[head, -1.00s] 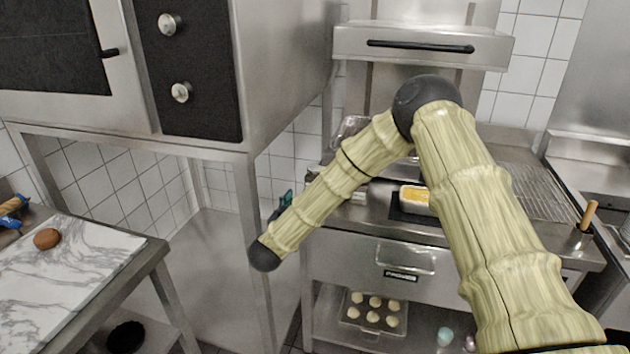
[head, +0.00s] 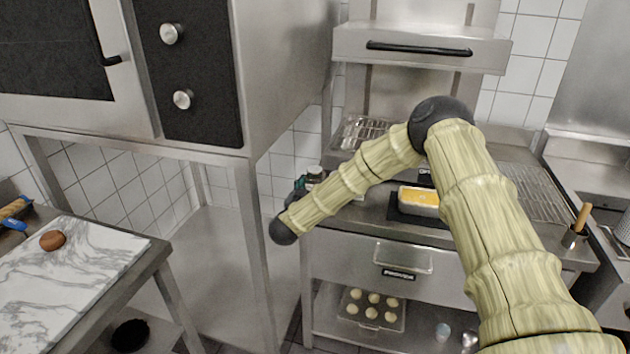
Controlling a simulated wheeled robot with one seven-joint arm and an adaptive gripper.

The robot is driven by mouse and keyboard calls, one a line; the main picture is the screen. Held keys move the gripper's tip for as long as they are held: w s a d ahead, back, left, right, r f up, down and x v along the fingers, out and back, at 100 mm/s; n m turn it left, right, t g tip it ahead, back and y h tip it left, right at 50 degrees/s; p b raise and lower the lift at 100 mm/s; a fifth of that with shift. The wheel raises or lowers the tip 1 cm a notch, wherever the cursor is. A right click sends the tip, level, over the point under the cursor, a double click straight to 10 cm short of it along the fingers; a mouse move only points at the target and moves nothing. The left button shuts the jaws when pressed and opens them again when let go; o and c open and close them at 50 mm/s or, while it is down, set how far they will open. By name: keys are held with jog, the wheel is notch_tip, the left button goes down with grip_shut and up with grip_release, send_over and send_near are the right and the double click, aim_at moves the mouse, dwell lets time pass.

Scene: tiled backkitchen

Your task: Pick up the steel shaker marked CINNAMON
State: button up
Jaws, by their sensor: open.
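My arm reaches across the head view to the steel counter below the grill. My gripper (head: 299,185) shows only as a small dark and teal part behind the end of the arm; it is open, its fingers mostly hidden. A small steel container with a dark top (head: 315,174) stands at the counter's left end, just right of the gripper in the picture. It may be the cinnamon shaker, but no marking is readable. Whether the fingers are around it or beside it cannot be told.
A pan with yellow contents (head: 418,208) sits on the counter (head: 375,222), close to my arm. A wire rack (head: 362,130) lies behind. The oven stand's post (head: 258,240) is left of my gripper. A marble board (head: 85,265) holds a brown ball (head: 52,240).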

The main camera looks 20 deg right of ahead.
jog(key=c, duration=0.8)
jog(key=shift+o, duration=0.2)
